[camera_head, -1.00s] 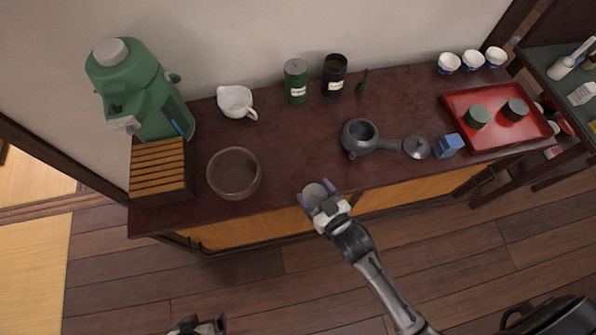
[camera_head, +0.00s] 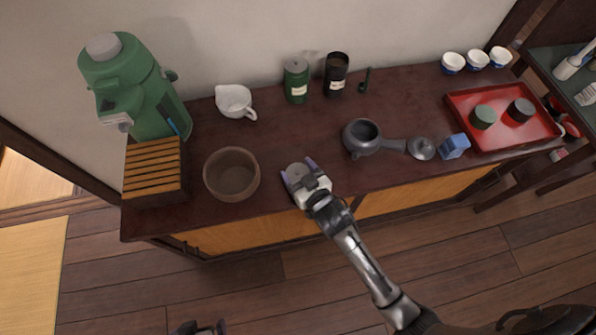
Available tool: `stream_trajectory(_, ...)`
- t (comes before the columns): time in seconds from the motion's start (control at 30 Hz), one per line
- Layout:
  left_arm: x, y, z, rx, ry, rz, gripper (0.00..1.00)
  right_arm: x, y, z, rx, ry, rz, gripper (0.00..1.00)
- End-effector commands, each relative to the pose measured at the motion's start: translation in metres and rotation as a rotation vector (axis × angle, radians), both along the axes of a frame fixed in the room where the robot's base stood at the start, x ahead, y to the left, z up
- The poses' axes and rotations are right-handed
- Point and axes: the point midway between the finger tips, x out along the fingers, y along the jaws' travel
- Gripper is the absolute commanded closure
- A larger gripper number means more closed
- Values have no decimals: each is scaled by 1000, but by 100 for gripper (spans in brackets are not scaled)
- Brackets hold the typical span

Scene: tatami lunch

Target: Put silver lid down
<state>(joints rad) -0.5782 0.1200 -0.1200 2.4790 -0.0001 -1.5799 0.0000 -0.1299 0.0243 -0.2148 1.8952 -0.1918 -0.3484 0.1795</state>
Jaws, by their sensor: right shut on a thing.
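The silver lid (camera_head: 295,170) is a small round grey disc between the fingers of my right gripper (camera_head: 298,169). The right gripper is shut on it, over the front part of the dark wooden counter (camera_head: 285,210), right of the brown bowl. I cannot tell whether the lid touches the counter. My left gripper (camera_head: 198,329) shows only in part at the bottom edge, away from the counter, and its jaws are not clear.
The brown bowl (camera_head: 231,196) is left of the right gripper; a dark teapot (camera_head: 362,141) is to its right. Canisters, green (camera_head: 297,82) and black (camera_head: 336,75), stand at the back. A red tray (camera_head: 472,98) holds two caps.

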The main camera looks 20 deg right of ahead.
Motion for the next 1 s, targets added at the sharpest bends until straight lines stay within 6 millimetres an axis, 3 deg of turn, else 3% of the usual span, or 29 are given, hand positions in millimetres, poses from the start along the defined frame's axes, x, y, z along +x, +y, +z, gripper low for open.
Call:
stream_trajectory(0.77, -1, 0, -1, -1, 1, 0, 0, 0, 0, -11, 0, -1, 0, 51)
stream_trajectory(0.8, -1, 0, -1, -1, 1, 0, 0, 0, 0, -11, 0, -1, 0, 25)
stream_trajectory(1.0, -1, 0, 0, -1, 1, 0, 0, 0, 0, -11, 0, -1, 0, 6)
